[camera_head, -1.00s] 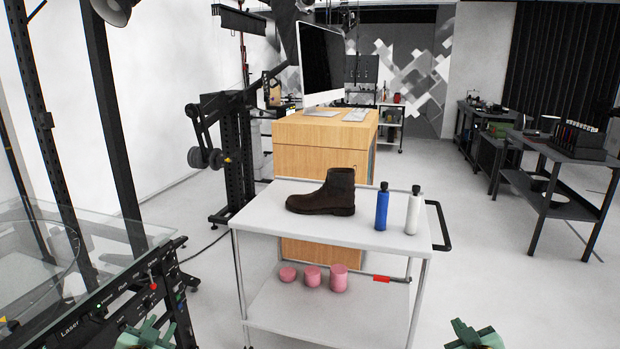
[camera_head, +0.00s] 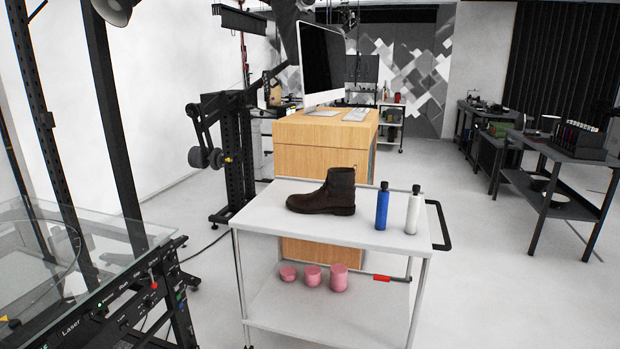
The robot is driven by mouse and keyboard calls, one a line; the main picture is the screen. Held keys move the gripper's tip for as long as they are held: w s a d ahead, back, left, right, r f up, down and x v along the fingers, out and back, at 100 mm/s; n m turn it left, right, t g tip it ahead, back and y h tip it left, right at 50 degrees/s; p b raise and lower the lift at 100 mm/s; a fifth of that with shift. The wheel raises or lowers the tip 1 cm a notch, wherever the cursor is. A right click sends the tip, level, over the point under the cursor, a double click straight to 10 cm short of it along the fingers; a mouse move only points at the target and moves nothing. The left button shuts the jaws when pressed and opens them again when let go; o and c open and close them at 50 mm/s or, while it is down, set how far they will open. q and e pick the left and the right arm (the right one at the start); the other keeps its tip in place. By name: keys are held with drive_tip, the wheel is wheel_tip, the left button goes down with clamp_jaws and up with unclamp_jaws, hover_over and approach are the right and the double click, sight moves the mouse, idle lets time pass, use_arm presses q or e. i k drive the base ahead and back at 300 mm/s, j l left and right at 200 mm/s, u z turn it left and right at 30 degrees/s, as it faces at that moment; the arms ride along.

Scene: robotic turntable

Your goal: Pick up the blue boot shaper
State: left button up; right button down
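The blue boot shaper (camera_head: 382,208) is a blue cylinder with a black top. It stands upright on the top shelf of the white cart (camera_head: 280,232), right of a dark brown boot (camera_head: 327,195). A white cylinder (camera_head: 412,212) with a black top stands just to its right, a small gap apart. Neither of my grippers is in view, and nothing touches the blue boot shaper.
Several pink cylinders and a red-handled tool (camera_head: 383,278) are on the cart's lower shelf. The glass-topped turntable machine (camera_head: 90,255) is at the left. A wooden desk (camera_head: 315,150) with a monitor stands behind the cart. Floor right of the cart is clear.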

sight(382, 207)
drive_tip(key=i+l+z, duration=0.1)
drive_tip(key=i, duration=0.3)
drive_tip(key=i+l+z, duration=0.15)
drive_tip(key=i, duration=0.3)
drive_tip(key=l, duration=0.1)
